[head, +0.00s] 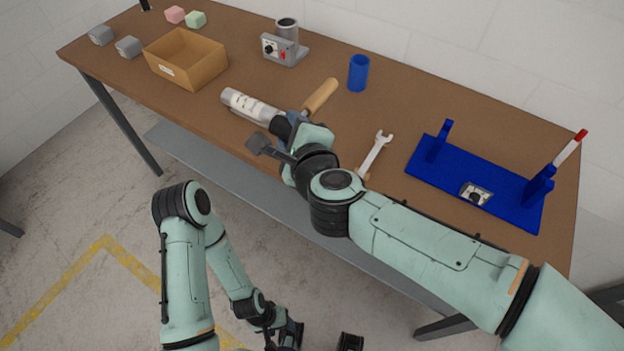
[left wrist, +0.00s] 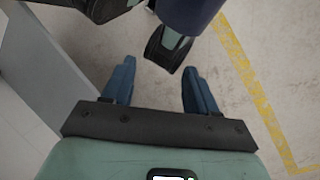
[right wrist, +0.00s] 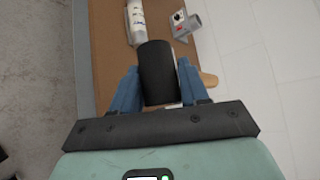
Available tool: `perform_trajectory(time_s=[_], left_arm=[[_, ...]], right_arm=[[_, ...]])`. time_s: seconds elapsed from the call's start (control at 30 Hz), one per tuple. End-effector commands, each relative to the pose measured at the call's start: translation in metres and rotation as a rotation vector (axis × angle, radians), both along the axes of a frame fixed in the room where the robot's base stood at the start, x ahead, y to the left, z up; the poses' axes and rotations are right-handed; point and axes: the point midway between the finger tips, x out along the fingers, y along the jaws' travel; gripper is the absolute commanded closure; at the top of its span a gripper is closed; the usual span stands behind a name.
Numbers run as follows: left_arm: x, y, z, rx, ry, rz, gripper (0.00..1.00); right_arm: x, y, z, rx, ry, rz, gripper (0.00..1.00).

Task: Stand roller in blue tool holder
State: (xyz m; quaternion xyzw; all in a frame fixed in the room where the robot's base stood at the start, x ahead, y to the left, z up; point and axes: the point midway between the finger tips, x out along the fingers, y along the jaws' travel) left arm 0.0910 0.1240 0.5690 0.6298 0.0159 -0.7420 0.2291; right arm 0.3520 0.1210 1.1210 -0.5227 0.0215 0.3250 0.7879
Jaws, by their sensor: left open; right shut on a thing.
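The roller shows its wooden handle (head: 321,96) in the head view, sticking out behind my right gripper (head: 284,127). In the right wrist view its black cylinder (right wrist: 158,73) is between the fingers of my right gripper (right wrist: 160,90), which is shut on it. The arm hides much of it in the head view; I cannot tell whether it touches the table. An upright blue cup-shaped holder (head: 358,73) stands behind and right of the handle. My left gripper (head: 290,335) is low in front of the table, open and empty; the left wrist view (left wrist: 155,85) shows its parted fingers above the floor.
A white-labelled bottle (head: 250,106) lies left of my right gripper. A wrench (head: 375,153) and a blue rack (head: 420,172) are to the right. A cardboard box (head: 185,62) and a grey device (head: 284,50) stand towards the back left. The table around the blue holder is clear.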

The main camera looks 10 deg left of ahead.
Motion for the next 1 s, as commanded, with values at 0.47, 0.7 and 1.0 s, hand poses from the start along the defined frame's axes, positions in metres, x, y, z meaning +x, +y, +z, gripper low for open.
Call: perform_trajectory(time_s=[0.47, 0.7, 1.0], left_arm=[[-0.001, 0.001, -0.062, 0.006, -0.025, 0.008, 0.42], [0.018, 0.003, -0.097, 0.019, -0.087, 0.024, 0.42], [0.046, 0.014, -0.115, 0.053, -0.163, 0.053, 0.42]], right_arm=[[0.001, -0.002, -0.065, -0.012, -0.03, 0.0, 1.0], [0.002, -0.002, -0.128, -0.011, -0.031, -0.001, 1.0], [0.001, -0.002, -0.152, -0.008, -0.035, -0.001, 1.0]])
